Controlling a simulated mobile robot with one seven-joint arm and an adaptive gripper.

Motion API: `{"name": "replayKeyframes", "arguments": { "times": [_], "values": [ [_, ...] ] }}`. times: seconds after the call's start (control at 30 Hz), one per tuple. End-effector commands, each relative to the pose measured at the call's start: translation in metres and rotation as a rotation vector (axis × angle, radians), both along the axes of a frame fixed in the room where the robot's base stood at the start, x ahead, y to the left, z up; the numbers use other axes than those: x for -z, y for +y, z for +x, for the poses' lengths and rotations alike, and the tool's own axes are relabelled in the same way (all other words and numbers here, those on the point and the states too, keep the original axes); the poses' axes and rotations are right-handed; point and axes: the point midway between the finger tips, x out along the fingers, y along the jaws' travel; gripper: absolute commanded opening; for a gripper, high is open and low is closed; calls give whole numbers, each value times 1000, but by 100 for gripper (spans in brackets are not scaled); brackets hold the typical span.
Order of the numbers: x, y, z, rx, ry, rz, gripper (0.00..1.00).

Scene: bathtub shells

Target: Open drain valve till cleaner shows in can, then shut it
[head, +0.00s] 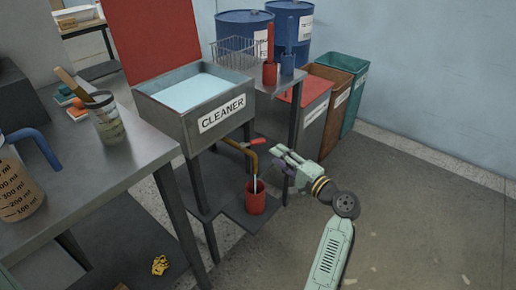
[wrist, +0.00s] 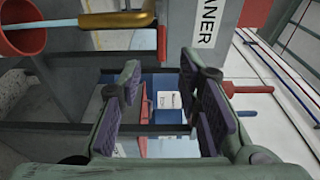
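The grey tank (head: 222,113) labelled CLEANER holds pale blue liquid. From its front, a drain valve with a red lever (head: 234,146) leads to a bent brass spout (head: 255,157), also in the wrist view (wrist: 112,20). A thin pale blue stream (head: 254,183) runs from the spout into the red can (head: 255,203) on the lower shelf. The stream (wrist: 64,22) and can (wrist: 22,33) also show in the wrist view. The liquid level inside the can cannot be made out. My gripper (head: 283,160) is open and empty, right of the spout and apart from the lever.
A workbench (head: 95,165) stands at left with a labelled beaker (head: 18,190) and a jar holding a brush (head: 105,118). Red cups (head: 270,74) stand on a stand behind; bins (head: 340,90) and blue drums (head: 245,32) are beyond. Floor at right is clear.

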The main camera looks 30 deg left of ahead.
Motion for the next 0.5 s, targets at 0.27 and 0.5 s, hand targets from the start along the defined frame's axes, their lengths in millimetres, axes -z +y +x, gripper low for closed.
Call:
{"name": "replayKeyframes", "arguments": {
  "times": [0.27,0.5],
  "values": [
    [-5,48,16,-6,-4,-5,32],
    [-3,83,30,-5,-5,-5,32]
  ]
}}
